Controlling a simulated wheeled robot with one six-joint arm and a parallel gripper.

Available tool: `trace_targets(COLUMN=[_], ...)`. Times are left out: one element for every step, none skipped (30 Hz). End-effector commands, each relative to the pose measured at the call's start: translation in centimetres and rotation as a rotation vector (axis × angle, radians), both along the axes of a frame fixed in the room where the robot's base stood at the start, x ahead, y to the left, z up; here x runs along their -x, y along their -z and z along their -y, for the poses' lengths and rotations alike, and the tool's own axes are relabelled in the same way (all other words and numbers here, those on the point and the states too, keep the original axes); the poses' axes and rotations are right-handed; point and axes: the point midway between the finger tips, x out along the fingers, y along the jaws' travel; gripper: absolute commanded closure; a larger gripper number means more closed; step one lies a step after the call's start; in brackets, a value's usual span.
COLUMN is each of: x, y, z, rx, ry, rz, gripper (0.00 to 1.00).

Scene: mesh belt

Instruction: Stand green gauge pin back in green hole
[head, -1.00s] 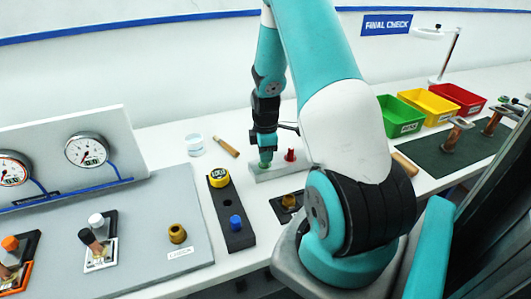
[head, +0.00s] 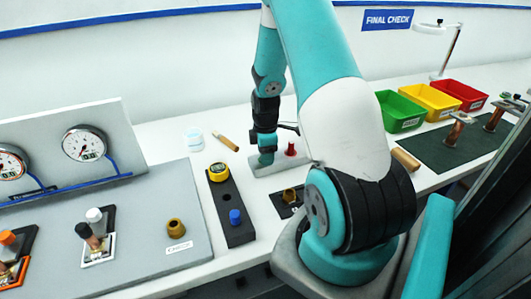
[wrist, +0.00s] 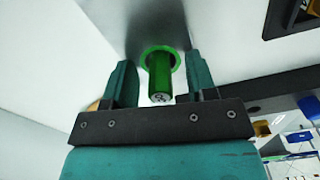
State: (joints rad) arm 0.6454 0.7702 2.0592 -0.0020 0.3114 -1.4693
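The green gauge pin (wrist: 160,78) stands in the green-ringed hole (wrist: 176,55) of the grey block, its end face towards the wrist camera. My gripper (wrist: 161,90) is open, one finger on each side of the pin with a visible gap at both sides. In the head view my gripper (head: 266,158) is low over the left part of the grey block (head: 264,170), and its fingers hide the green pin there. A red pin (head: 291,149) stands at the block's right end.
A clear cup (head: 194,139) and a wooden-handled tool (head: 226,143) lie left of the block. A dark rack (head: 225,205) with a yellow gauge and a blue knob is in front. Green (head: 401,111), yellow and red bins stand to the right.

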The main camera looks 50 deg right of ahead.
Motion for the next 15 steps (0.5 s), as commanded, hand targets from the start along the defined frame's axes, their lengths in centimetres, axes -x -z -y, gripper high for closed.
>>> trace_targets(x=[0.0,0.0,0.0,0.0,0.0,0.0,0.0,0.0,0.0,0.0,0.0,-0.1,-0.1,-0.1,-0.1], y=[0.0,0.0,0.0,0.0,0.0,0.0,0.0,-0.1,-0.3,-0.5,-0.7,-1.2,-1.7,-2.2,-3.1], z=[0.0,0.0,0.0,0.0,0.0,0.0,0.0,0.0,0.0,0.0,0.0,0.1,0.1,0.1,0.1], rx=[0.000,0.000,0.000,0.000,0.000,-0.001,0.000,0.000,0.000,0.000,0.001,0.002,0.003,0.003,0.003], ry=[0.000,0.000,0.000,0.000,0.000,0.000,0.000,0.000,0.000,0.000,0.000,0.000,0.000,0.000,0.000], rz=[0.000,0.000,0.000,0.000,0.000,-0.001,0.000,0.000,0.000,0.000,0.001,0.002,0.003,0.003,0.005], gripper=[0.49,0.49,0.49,0.49,0.49,0.49,0.49,0.49,0.49,0.49,0.49,0.49,0.49,0.49,0.49])
